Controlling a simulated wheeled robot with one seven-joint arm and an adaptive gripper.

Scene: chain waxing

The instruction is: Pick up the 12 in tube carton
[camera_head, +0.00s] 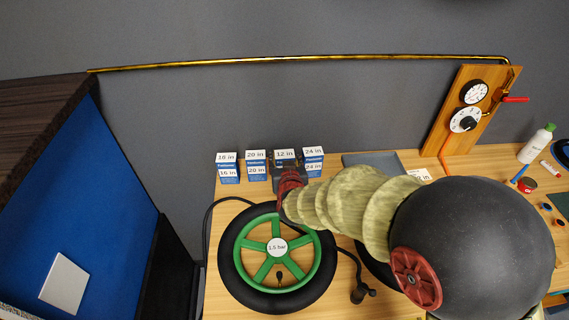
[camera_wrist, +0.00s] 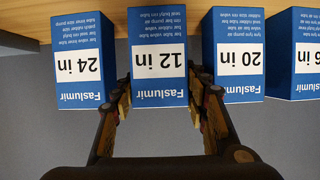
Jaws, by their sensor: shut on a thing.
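The 12 in tube carton (camera_wrist: 158,62) is a blue and white box, upside down in the wrist view, between my gripper's fingers. My gripper (camera_wrist: 160,108) is shut on its sides near the end closest to the wrist camera. In the head view the 12 in carton (camera_head: 285,154) stands in the row at the back of the bench, and my gripper (camera_head: 288,172) covers its lower part. Whether the carton touches the bench is hard to tell.
A 24 in carton (camera_wrist: 80,65) and a 20 in carton (camera_wrist: 236,55) stand close on either side. A green-spoked wheel (camera_head: 277,258) lies in front. A grey tray (camera_head: 372,160) is to the right, near the gauge board (camera_head: 470,110).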

